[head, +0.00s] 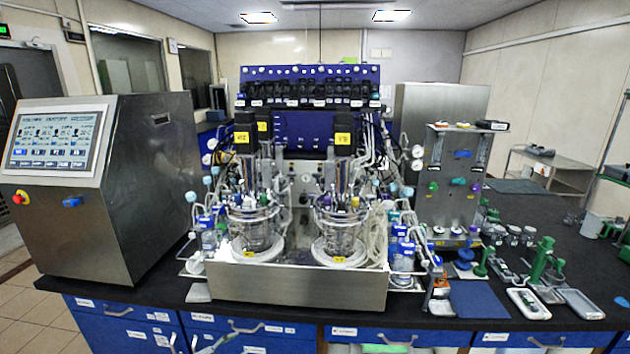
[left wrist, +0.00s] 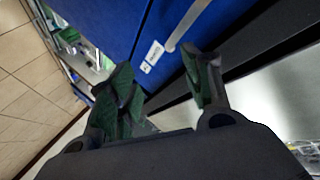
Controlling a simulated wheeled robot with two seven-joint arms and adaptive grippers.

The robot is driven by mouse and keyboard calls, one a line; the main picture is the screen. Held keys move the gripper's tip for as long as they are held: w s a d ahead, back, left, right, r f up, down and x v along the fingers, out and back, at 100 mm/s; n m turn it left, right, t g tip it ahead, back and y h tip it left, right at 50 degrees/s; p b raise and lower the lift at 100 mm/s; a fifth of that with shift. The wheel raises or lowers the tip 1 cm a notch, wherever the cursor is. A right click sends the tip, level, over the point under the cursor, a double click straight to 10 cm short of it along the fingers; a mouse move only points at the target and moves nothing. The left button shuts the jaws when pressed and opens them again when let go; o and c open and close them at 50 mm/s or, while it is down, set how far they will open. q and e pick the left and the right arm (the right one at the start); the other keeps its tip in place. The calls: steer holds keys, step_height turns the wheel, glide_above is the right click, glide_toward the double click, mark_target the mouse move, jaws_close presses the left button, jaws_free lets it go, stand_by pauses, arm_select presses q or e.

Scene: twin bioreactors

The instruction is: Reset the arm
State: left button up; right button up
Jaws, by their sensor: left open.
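My left gripper (left wrist: 160,78) shows in the left wrist view, with dark fingers and green pads. Its fingers are apart and nothing is between them. Beyond the fingers are a blue drawer front (left wrist: 178,22) with a pale handle and a white label. I cannot tell the distance to it. Neither gripper shows clearly in the head view, and my right gripper is in no view.
Two glass bioreactor vessels (head: 255,228) (head: 341,228) stand in a steel tray (head: 300,290) on the black bench. A steel console (head: 150,190) stands left. Racks, trays and a blue mat (head: 478,300) lie right. Tiled floor (left wrist: 30,85) is clear in the wrist view.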

arm_select(q)
steer(key=s+a+f+n+g+y, duration=0.2)
steer(key=s+f+n+y, duration=0.2)
steer(key=s+f, duration=0.9)
steer(key=s+a+f+n+g+y, duration=0.15)
steer(key=s+f+n+y, duration=0.3)
steer(key=s+f, duration=0.85)
steer(key=s+d+f+n+g, duration=0.1)
steer(key=s+f, duration=0.3)
steer(key=s, duration=0.7)
steer(key=s+d+f+n+g, duration=0.1)
steer(key=s+d+f+g, duration=0.1)
steer(key=s, duration=0.9)
steer(key=s+d+f+n+g, duration=0.1)
steer(key=s+f+g, duration=0.3)
steer(key=s, duration=0.7)
step_height(320, 180, down, 2)
steer(key=shift+d+f+n+y, duration=0.25)
steer(key=shift+d+n+y, duration=0.05)
steer(key=shift+n+y, duration=0.15)
